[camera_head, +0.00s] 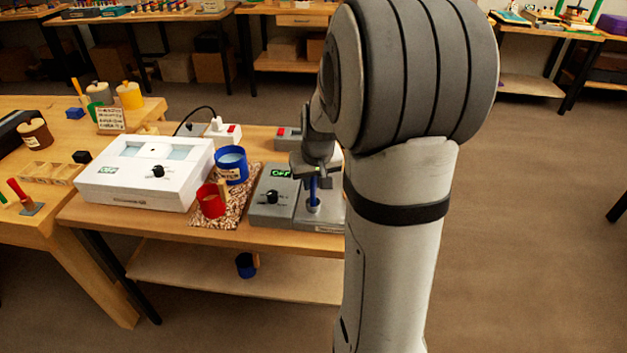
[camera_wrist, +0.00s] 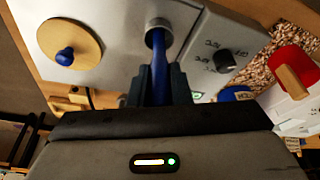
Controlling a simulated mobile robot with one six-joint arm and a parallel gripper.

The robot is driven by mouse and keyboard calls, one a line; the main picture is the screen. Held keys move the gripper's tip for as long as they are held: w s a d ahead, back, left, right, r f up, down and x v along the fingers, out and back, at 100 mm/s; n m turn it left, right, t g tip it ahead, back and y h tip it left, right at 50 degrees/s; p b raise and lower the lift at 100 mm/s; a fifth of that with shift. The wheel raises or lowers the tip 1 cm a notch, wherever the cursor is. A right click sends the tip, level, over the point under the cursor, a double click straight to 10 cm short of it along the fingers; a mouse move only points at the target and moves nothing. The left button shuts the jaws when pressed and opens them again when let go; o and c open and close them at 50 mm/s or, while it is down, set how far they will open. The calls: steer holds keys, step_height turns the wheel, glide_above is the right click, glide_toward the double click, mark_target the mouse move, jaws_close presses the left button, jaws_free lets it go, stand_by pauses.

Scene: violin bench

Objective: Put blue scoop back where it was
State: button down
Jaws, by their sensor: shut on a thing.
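The blue scoop (camera_head: 313,190) is upright, with its handle between the fingers of my gripper (camera_head: 314,170). In the wrist view the blue scoop (camera_wrist: 159,58) runs from between the dark fingertips of my gripper (camera_wrist: 160,78) to a short grey round holder (camera_wrist: 158,36) on the grey device. Its lower end is at or inside that holder's opening; how deep it sits cannot be told. The grey device (camera_head: 271,198) has a dark knob and a green-lit display reading OFF. My arm hides its right part in the head view.
A red cup (camera_head: 209,205) with a wooden handle and a blue pot (camera_head: 231,170) stand on a speckled mat left of the device. A white box (camera_head: 130,185) stands further left. In the wrist view, a round wooden lid (camera_wrist: 82,38) with a blue knob lies near the holder.

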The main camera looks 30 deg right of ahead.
steer(key=c, duration=1.3)
jaws_free()
steer(key=shift+c, duration=0.2)
steer(key=shift+r, duration=0.4)
steer(key=d+p+v, duration=0.1)
steer(key=v, duration=1)
steer(key=s+a+f+n, duration=0.1)
steer(key=s+a+f, duration=0.1)
steer(key=s+a, duration=0.5)
steer(key=s+a+f+n+g, duration=0.1)
steer(key=s+a+f, duration=0.1)
steer(key=s+a, duration=0.5)
steer(key=shift+s+a+f+y, duration=0.3)
steer(key=shift+s+y, duration=0.1)
steer(key=shift+s, duration=0.6)
steer(key=p+v, duration=0.3)
steer(key=shift+w+r, duration=0.15)
steer(key=shift+w, duration=0.05)
